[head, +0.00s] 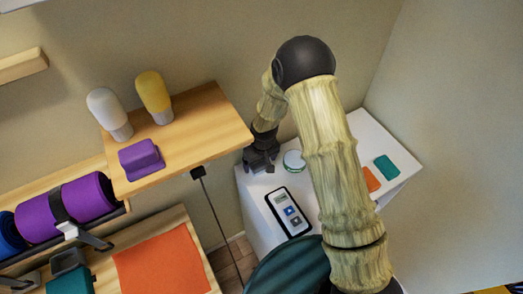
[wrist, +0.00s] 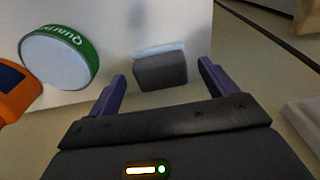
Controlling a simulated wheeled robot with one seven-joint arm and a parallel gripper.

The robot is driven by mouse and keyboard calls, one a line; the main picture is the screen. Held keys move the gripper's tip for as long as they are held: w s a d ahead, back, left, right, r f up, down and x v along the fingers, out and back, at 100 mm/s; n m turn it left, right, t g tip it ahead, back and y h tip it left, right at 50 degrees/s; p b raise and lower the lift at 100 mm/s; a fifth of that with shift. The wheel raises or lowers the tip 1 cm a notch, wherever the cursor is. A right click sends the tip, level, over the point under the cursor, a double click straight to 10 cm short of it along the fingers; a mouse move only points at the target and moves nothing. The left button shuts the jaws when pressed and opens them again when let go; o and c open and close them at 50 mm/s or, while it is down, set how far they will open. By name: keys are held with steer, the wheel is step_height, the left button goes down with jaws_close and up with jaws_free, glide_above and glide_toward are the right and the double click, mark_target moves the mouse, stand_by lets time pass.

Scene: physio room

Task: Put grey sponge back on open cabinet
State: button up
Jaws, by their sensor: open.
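The grey sponge (wrist: 162,71), a small dark grey block with a pale layer along its far edge, lies on a white surface in the wrist view. My gripper (wrist: 162,77) is open, with its two purple-grey fingers apart on the left and right of the sponge; I cannot tell whether they touch it. In the head view my gripper (head: 260,163) is low at the left edge of the white cabinet top (head: 259,191), and the sponge cannot be made out there. A wooden open shelf unit (head: 210,130) stands to the left; I cannot tell if it is the open cabinet.
A round green-rimmed tin (head: 294,161) is close to my gripper and shows in the wrist view (wrist: 60,58). A black-framed device (head: 289,212), an orange block (head: 371,179) and a teal block (head: 387,167) share the white top.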

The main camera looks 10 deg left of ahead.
mark_target(262, 167)
step_height(262, 167, up, 10)
steer(key=s+b, duration=0.1)
steer(key=b, duration=0.1)
steer(key=shift+d, duration=0.35)
steer(key=shift+f, duration=0.1)
stand_by(0.4)
steer(key=s+d+r+m, duration=0.3)
steer(key=s+d+r, duration=0.2)
steer(key=d, duration=0.6)
steer(key=s+d+r+m+t, duration=0.1)
steer(key=s+d+r+m, duration=0.3)
steer(key=d, duration=0.7)
steer(key=s+r, duration=0.2)
steer(key=s, duration=0.1)
steer(key=shift+s+d+h, duration=0.3)
steer(key=shift+d+h, duration=0.05)
steer(key=shift+h, duration=0.05)
steer(key=shift+r, duration=0.1)
